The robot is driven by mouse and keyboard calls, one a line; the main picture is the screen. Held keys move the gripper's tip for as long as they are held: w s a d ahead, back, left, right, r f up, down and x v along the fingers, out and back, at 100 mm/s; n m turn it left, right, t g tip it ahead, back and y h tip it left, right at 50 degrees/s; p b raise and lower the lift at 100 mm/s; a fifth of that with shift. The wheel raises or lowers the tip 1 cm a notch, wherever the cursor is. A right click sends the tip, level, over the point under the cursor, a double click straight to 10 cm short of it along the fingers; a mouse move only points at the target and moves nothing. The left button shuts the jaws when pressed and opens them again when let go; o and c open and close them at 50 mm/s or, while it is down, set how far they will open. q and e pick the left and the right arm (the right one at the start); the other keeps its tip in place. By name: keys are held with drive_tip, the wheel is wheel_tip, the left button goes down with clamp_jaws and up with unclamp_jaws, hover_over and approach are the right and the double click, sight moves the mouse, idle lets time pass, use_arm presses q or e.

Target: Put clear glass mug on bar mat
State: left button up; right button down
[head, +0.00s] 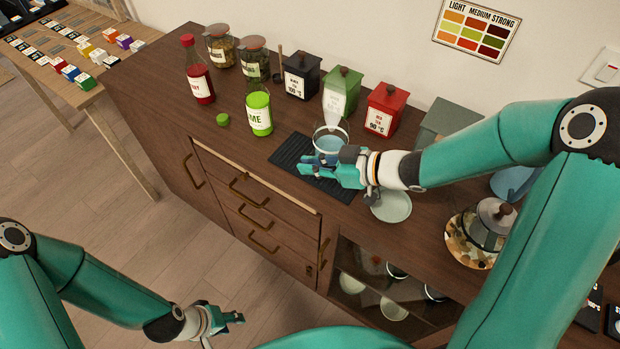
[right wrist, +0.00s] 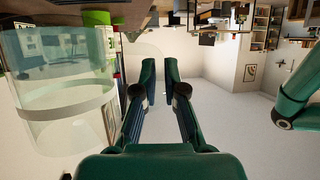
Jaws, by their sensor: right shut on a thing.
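The clear glass mug (head: 331,143) shows at the back part of the dark ribbed bar mat (head: 287,153); I cannot tell whether it touches the mat. My right gripper (head: 312,168) is in front of it, over the mat, and hides part of both. In the right wrist view the mug (right wrist: 60,95) stands large and transparent to the left of the fingers (right wrist: 160,85). The right gripper is shut on the mug, seemingly at its faint handle. My left gripper (head: 226,322) hangs low over the floor, open and empty, away from the cabinet.
Behind the mat stand black (head: 301,76), green (head: 342,92) and red (head: 385,108) tea canisters. A lime bottle (head: 259,113) and a green cap (head: 223,119) are to the left. A pale saucer (head: 391,206) is right of the mat, and a teapot (head: 490,225) is farther right.

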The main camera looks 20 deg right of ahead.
drive_tip(key=shift+f+b, duration=0.3)
drive_tip(key=shift+f, duration=1.8)
drive_tip(key=shift+f, duration=0.2)
drive_tip(key=c, duration=1.2)
unclamp_jaws()
drive_tip(key=shift+c, duration=0.2)
drive_tip(key=shift+s, duration=0.1)
drive_tip(key=shift+r, duration=0.15)
drive_tip(key=shift+d, duration=0.1)
drive_tip(key=v, duration=1.1)
drive_tip(key=shift+s+d+r, duration=0.2)
drive_tip(key=shift+s+d, duration=0.05)
drive_tip(key=shift+s, duration=0.05)
